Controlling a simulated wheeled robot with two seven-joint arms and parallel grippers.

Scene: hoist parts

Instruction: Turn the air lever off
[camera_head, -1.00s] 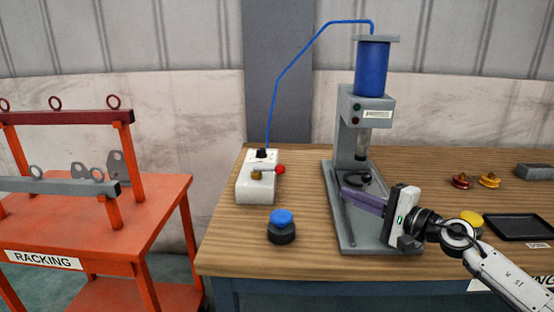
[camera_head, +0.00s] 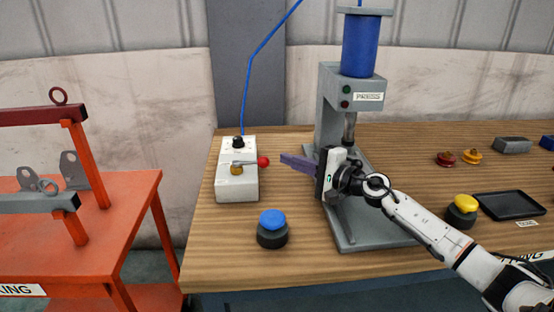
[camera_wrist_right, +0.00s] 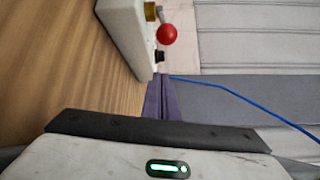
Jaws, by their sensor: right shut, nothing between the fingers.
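The air lever (camera_head: 248,162) is a grey arm with a red ball knob on a brass valve, on top of a white box (camera_head: 238,188) left of the press. The lever points right in the head view. The red knob also shows in the right wrist view (camera_wrist_right: 166,34), just beyond the fingers. My right gripper (camera_head: 284,158) is shut and empty, with its purple fingers pointing left at the knob. A small gap lies between fingertips and knob in the head view. My left gripper is not in view.
The grey press (camera_head: 330,110) with a blue cylinder stands behind my right gripper. A blue button (camera_head: 272,222) and a yellow button (camera_head: 462,208) sit near the bench front. A blue hose (camera_head: 262,55) rises behind the white box. An orange rack (camera_head: 95,205) stands at left.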

